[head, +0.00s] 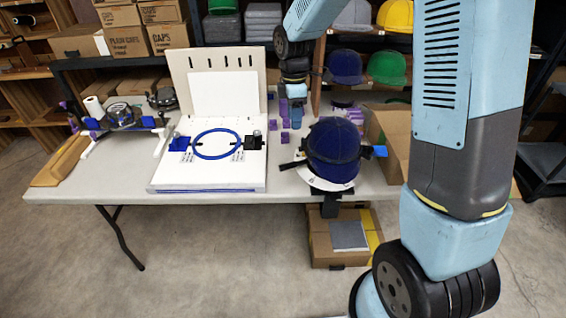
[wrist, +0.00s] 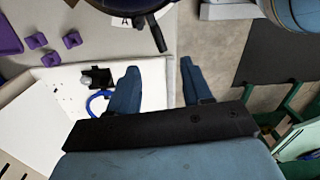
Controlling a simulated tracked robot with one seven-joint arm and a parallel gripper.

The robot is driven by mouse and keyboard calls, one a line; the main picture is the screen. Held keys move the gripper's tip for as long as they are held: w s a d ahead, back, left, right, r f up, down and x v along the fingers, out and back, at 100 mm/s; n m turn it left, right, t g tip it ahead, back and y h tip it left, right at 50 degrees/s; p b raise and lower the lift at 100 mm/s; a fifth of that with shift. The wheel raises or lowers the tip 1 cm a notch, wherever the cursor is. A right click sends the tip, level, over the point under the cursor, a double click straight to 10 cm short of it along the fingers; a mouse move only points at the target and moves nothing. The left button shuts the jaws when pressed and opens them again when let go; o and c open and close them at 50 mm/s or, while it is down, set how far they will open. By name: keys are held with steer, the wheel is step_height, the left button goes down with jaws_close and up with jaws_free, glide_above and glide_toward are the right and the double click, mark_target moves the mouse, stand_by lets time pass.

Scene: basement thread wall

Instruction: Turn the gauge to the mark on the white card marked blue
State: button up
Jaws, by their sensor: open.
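A white board (head: 165,181) lies on the table with a blue ring (head: 217,157) on it. A black block with a small grey round part (head: 255,142) sits at the ring's right side, and a blue block (head: 180,143) at its left. Small printed white cards lie by the ring's lower left (head: 189,156) and lower right (head: 238,156); their print is too small to read. I cannot tell which part is the gauge. My gripper (head: 296,119) is open and empty, right of the board. In the wrist view, the black block (wrist: 100,77) is left of my gripper (wrist: 158,67).
A dark blue cap on a white-brimmed stand (head: 333,150) is right of the board. Purple blocks (head: 285,137) lie between them. An upright white panel (head: 222,93) rises behind the ring. A white-legged device (head: 124,117) stands at left.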

steer(key=shift+n+g, duration=0.3)
steer(key=shift+n, duration=0.6)
steer(key=f, duration=0.6)
steer(key=a+f, duration=0.1)
steer(key=f, duration=0.5)
steer(key=a+f, duration=0.1)
steer(key=f, duration=0.4)
steer(key=shift+s+f, duration=0.2)
steer(key=shift+f, duration=0.2)
jaws_close()
steer(key=shift+a, duration=0.3)
steer(key=shift+d, duration=0.15)
